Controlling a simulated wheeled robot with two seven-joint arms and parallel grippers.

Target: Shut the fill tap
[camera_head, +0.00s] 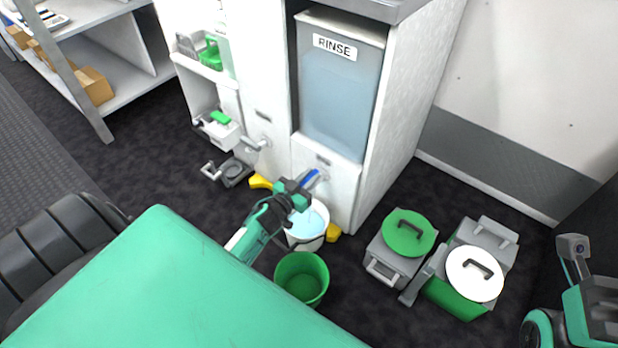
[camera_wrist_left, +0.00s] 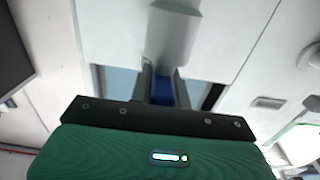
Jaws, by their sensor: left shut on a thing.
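The fill tap has a blue lever (camera_head: 311,178) on the white cabinet front, below the clear tank labelled RINSE. My left gripper (camera_head: 303,184) is at the tap, shut on the blue lever. In the left wrist view the two dark fingers (camera_wrist_left: 161,88) stand on either side of the blue lever (camera_wrist_left: 162,91), with a grey tap body (camera_wrist_left: 172,35) beyond. A white bucket (camera_head: 309,225) with pale blue liquid stands below the tap, partly hidden by my left arm. No fingers of my right gripper show; only part of my right arm is at the right edge.
The RINSE tank (camera_head: 342,85) is set in the cabinet. A green bucket (camera_head: 301,278) stands in front of the white one. Grey containers with a green lid (camera_head: 409,232) and a white lid (camera_head: 474,273) stand right. Another tap (camera_head: 257,143) is to the left.

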